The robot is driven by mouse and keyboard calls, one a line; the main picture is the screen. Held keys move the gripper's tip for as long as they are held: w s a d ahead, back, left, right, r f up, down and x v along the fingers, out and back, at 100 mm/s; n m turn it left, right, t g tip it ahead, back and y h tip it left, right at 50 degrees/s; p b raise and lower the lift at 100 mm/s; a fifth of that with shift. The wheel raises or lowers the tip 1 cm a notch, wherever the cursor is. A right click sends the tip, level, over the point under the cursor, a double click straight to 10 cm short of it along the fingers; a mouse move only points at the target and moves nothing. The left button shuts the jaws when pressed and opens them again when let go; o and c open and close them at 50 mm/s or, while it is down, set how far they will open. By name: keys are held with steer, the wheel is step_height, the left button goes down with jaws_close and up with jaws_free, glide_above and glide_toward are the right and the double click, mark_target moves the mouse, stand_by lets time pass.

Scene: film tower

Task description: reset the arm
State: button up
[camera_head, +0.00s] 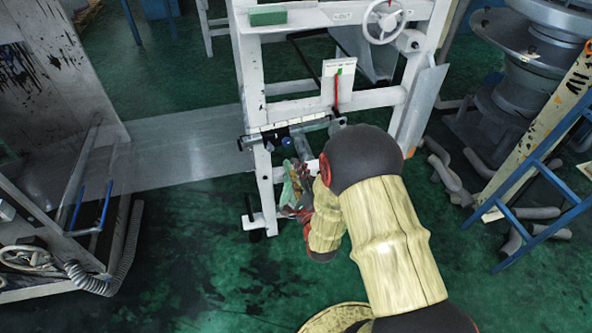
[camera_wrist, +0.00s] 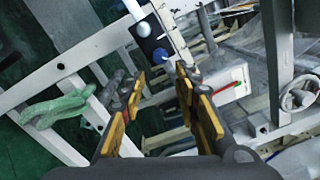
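My arm reaches forward from the bottom of the head view, in a padded yellow sleeve with dark joints. My gripper (camera_head: 298,203) is beside the near left leg of the white machine frame (camera_head: 250,75), partly hidden by my arm. In the wrist view the two yellow-padded fingers of my gripper (camera_wrist: 163,84) stand apart with nothing between them. A black plate with a blue knob and a white knob (camera_wrist: 152,38) shows beyond the fingertips; I cannot tell the distance.
A white panel with a red strip (camera_head: 338,85) and a handwheel (camera_head: 383,20) are on the frame. A blue-railed ladder (camera_head: 545,165) stands right. Open green floor lies at front left.

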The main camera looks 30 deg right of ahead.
stand_by(0.3)
steer(key=s+a+f+n+g+y, duration=0.1)
steer(key=s+f+n+g, duration=0.2)
steer(key=f, duration=0.4)
steer(key=s+f+n+g+y, duration=0.1)
steer(key=f+n+g, duration=0.25)
steer(key=f, duration=0.25)
steer(key=s+a+n+g+y, duration=0.1)
steer(key=s+a+n+g, duration=0.2)
steer(key=s+n+g, duration=0.4)
steer(key=s+a+r+n+g+y+p, duration=0.1)
steer(key=s+a+r+n, duration=0.3)
steer(key=r, duration=0.4)
steer(key=s+a+r+n+p, duration=0.1)
steer(key=s+a+r+n, duration=0.15)
steer(key=s+r, duration=0.4)
steer(key=s+a+r+n+g+y+p, duration=0.1)
steer(key=s+a+r+n+p, duration=0.2)
steer(key=r, duration=0.7)
step_height(320, 180, up, 14)
steer(key=s+a+n+t, duration=0.1)
steer(key=a+n+t, duration=0.1)
steer(key=t, duration=0.1)
steer(key=shift+s+a+r+n+p, duration=0.25)
steer(key=shift+s+n+p, duration=0.05)
steer(key=shift+n+p, duration=0.15)
